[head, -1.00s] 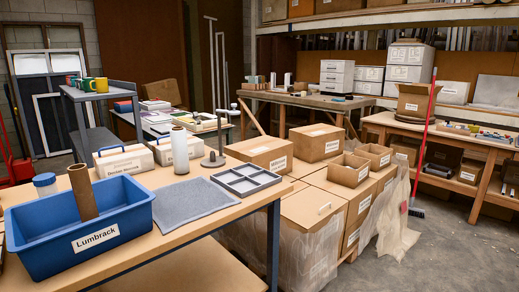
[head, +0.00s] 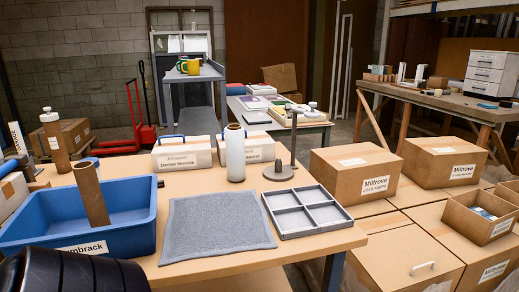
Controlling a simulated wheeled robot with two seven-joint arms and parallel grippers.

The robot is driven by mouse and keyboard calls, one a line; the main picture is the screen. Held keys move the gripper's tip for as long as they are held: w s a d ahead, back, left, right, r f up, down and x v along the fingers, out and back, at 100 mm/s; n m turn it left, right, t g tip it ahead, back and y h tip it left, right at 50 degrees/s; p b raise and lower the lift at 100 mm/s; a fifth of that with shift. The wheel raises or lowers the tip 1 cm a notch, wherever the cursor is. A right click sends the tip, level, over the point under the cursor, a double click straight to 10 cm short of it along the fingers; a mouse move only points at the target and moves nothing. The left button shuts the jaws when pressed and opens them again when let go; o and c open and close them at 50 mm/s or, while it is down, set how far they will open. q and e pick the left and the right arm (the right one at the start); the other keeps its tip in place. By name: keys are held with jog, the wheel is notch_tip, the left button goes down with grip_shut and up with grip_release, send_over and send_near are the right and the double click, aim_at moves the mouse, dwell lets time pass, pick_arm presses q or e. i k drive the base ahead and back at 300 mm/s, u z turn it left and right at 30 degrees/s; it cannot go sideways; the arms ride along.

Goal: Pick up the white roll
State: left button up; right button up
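The white roll (head: 235,153) stands upright on the wooden table (head: 330,243), towards its back edge. It is a white cylinder with a brown core showing at its top. It stands in front of a white box with a label and apart from the grey post on a round base (head: 279,171) to its right. Nothing holds it. Neither of my grippers shows in the head view. A dark ribbed shape, likely part of my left arm, fills the bottom left corner.
A blue bin (head: 130,235) holding a brown tube (head: 91,195) stands left. A grey mat (head: 216,225) and a grey compartment tray (head: 306,211) lie in front of the roll. White handled boxes (head: 182,155) stand behind. Cartons (head: 356,176) crowd the right side.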

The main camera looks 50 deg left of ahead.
aim_at(235, 134)
jog(key=u, duration=1.95)
